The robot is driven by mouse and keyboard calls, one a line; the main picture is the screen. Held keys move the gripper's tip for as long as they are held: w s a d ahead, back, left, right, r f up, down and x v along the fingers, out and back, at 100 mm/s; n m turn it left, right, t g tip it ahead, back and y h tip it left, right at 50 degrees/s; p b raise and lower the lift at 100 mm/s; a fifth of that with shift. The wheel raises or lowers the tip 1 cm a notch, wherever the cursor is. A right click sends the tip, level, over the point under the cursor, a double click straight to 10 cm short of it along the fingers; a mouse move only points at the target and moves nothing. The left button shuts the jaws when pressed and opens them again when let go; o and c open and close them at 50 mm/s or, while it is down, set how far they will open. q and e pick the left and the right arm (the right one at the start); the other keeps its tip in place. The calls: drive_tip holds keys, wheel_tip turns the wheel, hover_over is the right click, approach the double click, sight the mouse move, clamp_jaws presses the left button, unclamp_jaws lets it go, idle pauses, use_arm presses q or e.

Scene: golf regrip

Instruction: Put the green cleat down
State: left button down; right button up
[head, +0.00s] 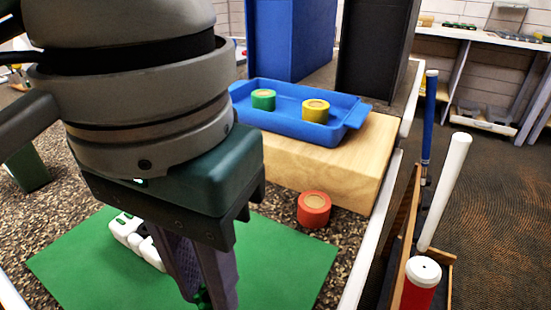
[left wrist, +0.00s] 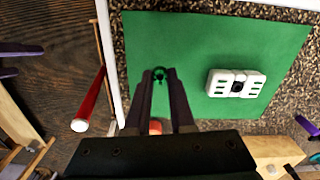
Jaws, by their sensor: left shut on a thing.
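The green cleat (left wrist: 159,74) is small and spidery, held between the fingertips of my left gripper (left wrist: 160,78) in the left wrist view. In the head view the left gripper (head: 208,303) points down in front of the green mat (head: 285,265), and only bits of the cleat (head: 203,296) show beside the fingers. The cleat appears over the mat (left wrist: 190,40); its height above it is hard to judge. Two dark purple fingers, apart and empty, show at the left edge of the left wrist view; they look like my right gripper (left wrist: 22,60).
A white block with green slots (left wrist: 236,83) lies on the mat. An orange-red roll (head: 314,209) stands by the wooden block (head: 350,165), which bears a blue tray (head: 285,112) with green and yellow rolls. Clubs stand at the right. Bare mat surrounds the cleat.

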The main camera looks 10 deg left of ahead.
use_arm(q)
wheel_tip(320, 180, down, 6)
drive_tip(key=shift+r, duration=0.15)
drive_tip(key=shift+b, duration=0.3)
drive_tip(key=c, duration=0.8)
unclamp_jaws()
drive_tip(key=shift+o, duration=0.2)
